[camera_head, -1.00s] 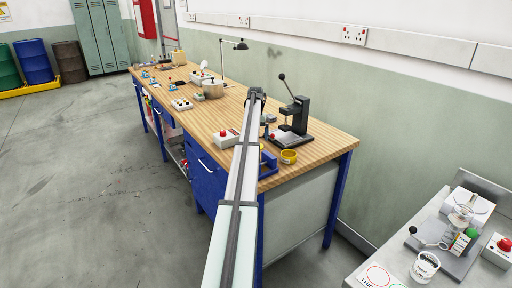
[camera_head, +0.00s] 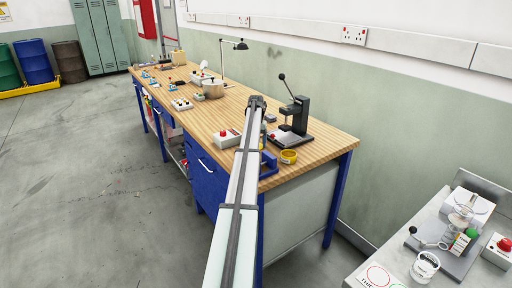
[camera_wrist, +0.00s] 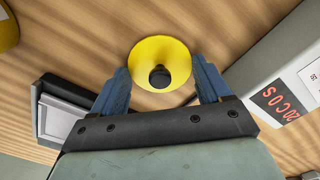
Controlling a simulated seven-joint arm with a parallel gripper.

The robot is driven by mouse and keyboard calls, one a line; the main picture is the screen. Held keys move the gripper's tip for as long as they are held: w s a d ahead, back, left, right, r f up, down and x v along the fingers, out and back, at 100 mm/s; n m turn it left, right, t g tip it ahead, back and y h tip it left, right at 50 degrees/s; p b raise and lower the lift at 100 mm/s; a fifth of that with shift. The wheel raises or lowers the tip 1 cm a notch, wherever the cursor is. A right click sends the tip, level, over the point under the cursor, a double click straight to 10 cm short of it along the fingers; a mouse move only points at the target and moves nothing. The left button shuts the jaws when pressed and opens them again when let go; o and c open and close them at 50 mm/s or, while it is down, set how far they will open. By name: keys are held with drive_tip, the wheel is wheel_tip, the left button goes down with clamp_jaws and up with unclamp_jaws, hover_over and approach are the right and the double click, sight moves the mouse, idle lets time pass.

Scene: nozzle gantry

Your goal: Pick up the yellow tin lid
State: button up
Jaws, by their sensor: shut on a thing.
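The yellow tin lid (camera_wrist: 175,50), a round yellow disc with a dark knob in its middle, shows in the wrist view at the fingertips of my gripper (camera_wrist: 163,80). The blue-grey fingers stand on either side of the lid and are closed on it. Wood grain lies behind it; I cannot tell how far the lid is above the bench. In the head view my gripper is at the far end of my arm over the workbench, mostly hidden by the arm, and the lid cannot be made out there.
The wooden workbench (camera_head: 318,150) carries a black lever press (camera_head: 296,118) to the right of my arm and a yellow round tin (camera_head: 289,157) near the front. A white box with a red button (camera_head: 226,138) stands left of my arm. A pot (camera_head: 212,88) stands farther back.

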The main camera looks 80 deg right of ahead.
drive_tip(key=shift+c, duration=0.8)
drive_tip(key=shift+r, duration=0.15)
drive_tip(key=r, duration=0.6)
drive_tip(key=s+r, duration=0.1)
drive_tip(key=r, duration=0.2)
drive_tip(key=shift+d, duration=0.1)
drive_tip(key=s+a, duration=0.5)
drive_tip(key=s, duration=0.3)
drive_tip(key=s+a+r, duration=0.1)
drive_tip(key=s+a, duration=0.3)
drive_tip(key=s, duration=0.3)
drive_tip(key=shift+s+a+r, duration=0.3)
drive_tip(key=shift+s+a, duration=0.05)
drive_tip(key=shift+a, duration=0.05)
drive_tip(key=shift+f, duration=0.1)
drive_tip(key=shift+f, duration=3.05)
